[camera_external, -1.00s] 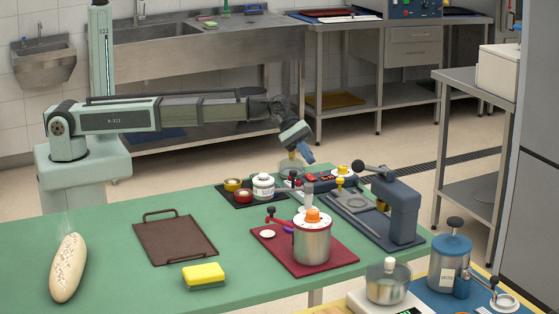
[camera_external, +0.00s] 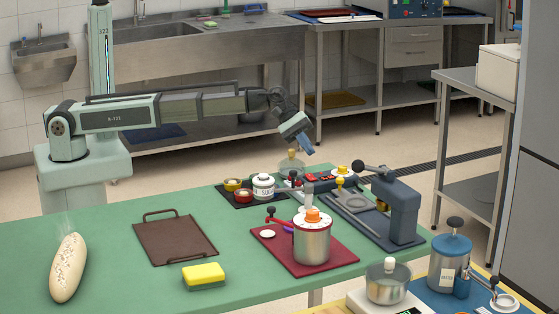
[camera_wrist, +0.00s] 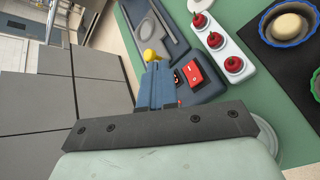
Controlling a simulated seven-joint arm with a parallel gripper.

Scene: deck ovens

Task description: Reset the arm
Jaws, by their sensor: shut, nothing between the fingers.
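My gripper (camera_external: 307,149) hangs tilted downward at the end of my outstretched arm, above the far edge of the green table (camera_external: 105,232). Its blue fingers are together and empty, and they also show in the wrist view (camera_wrist: 157,68). Nothing is held.
A dark lever press (camera_external: 402,208) stands right of the gripper. Small jars (camera_external: 263,187) stand on a black mat below. A red-mat pot (camera_external: 312,241), yellow sponge (camera_external: 204,275), brown tray (camera_external: 175,240) and loaf (camera_external: 69,268) lie nearer. Air above the table is clear.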

